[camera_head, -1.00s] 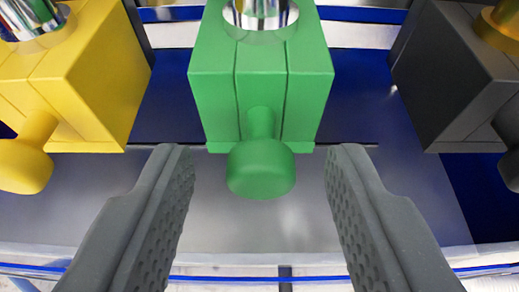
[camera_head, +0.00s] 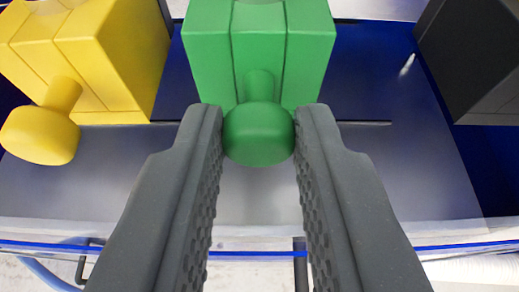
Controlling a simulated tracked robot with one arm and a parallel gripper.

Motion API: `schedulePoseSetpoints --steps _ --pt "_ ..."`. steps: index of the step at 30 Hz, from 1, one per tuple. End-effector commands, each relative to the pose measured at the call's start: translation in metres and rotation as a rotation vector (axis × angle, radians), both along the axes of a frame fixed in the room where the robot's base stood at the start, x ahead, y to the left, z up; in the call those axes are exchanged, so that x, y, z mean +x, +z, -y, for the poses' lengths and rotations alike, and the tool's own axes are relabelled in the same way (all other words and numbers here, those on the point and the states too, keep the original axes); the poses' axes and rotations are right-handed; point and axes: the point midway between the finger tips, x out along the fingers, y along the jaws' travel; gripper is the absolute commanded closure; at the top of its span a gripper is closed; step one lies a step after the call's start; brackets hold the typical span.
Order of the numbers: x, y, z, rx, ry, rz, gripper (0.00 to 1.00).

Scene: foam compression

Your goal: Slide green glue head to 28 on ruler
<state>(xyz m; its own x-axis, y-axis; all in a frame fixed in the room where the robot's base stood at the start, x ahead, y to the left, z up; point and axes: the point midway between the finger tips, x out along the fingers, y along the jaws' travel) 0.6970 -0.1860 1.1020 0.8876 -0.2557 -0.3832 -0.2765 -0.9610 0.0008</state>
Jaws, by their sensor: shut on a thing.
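The green glue head (camera_head: 258,45) is a block with a round green knob (camera_head: 258,134) sticking out of its front toward me. It is at the top centre of the view. My gripper (camera_head: 259,125) is shut on this knob, with one grey fingertip touching each side of it. The top of the green block is cut off by the frame. No ruler scale or number is readable in this view.
A yellow glue head (camera_head: 110,60) with its own knob (camera_head: 40,135) stands to the left. A black glue head (camera_head: 480,60) stands to the right. Gaps separate both from the green one. A grey metal plate (camera_head: 400,165) lies below them.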

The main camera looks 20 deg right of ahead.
Motion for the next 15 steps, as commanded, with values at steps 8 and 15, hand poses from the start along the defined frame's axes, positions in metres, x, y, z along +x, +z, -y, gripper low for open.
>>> schedulePoseSetpoints --steps 8,15 --pt "-0.0002 0.0002 0.0006 0.001 0.0 0.0 0.57" --pt "-0.0006 0.0004 0.0003 0.001 0.0 0.0 0.57"
